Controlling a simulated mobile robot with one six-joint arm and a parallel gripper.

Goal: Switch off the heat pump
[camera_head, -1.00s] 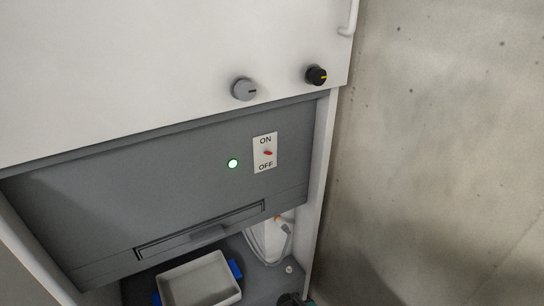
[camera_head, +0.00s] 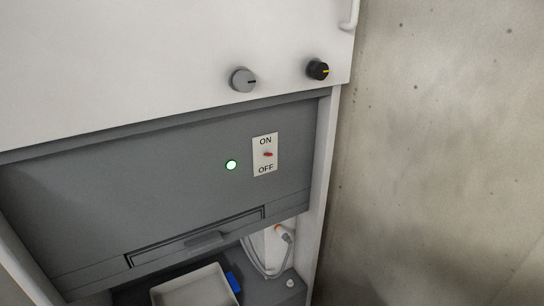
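The heat pump is a cabinet with a white upper front (camera_head: 130,60) and a recessed grey panel (camera_head: 120,195). On the panel's right side is a white plate with a small red toggle switch (camera_head: 268,155), marked ON above and OFF below. The switch is too small to tell which way it is tipped. A round green light (camera_head: 231,165) is lit just left of the plate. My gripper is not in view.
A grey knob (camera_head: 243,80) and a black knob with a yellow mark (camera_head: 318,69) stick out above the panel. Below are a slotted handle (camera_head: 205,242), a grey tray (camera_head: 170,291) with a blue grip, and a hose (camera_head: 287,237). A concrete wall (camera_head: 440,150) stands at right.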

